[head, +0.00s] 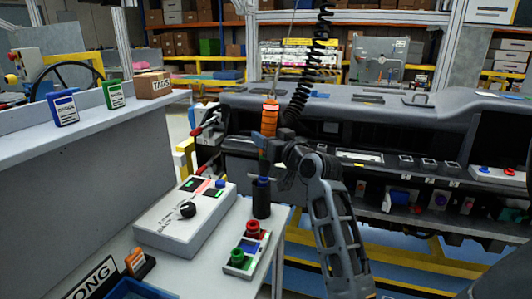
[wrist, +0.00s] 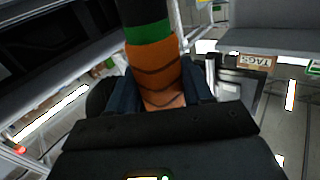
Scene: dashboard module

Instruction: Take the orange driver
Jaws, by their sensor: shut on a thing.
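The orange driver (head: 270,117) stands upright at the middle of the head view, with its orange ribbed upper part showing above my gripper (head: 272,153). In the wrist view the driver's orange body (wrist: 155,68) has a green band and a black end, and it sits between my two fingers. My gripper is shut on it. In the head view the fingers hide part of its body. A dark cylinder with a blue part (head: 261,198) stands on the bench directly below the driver; I cannot tell whether they touch.
A white control box (head: 183,222) and a small block with green and red knobs (head: 246,250) are on the bench near the cylinder. A black coiled cord (head: 304,75) hangs just right of the driver. The dashboard module (head: 400,115) lies behind my arm.

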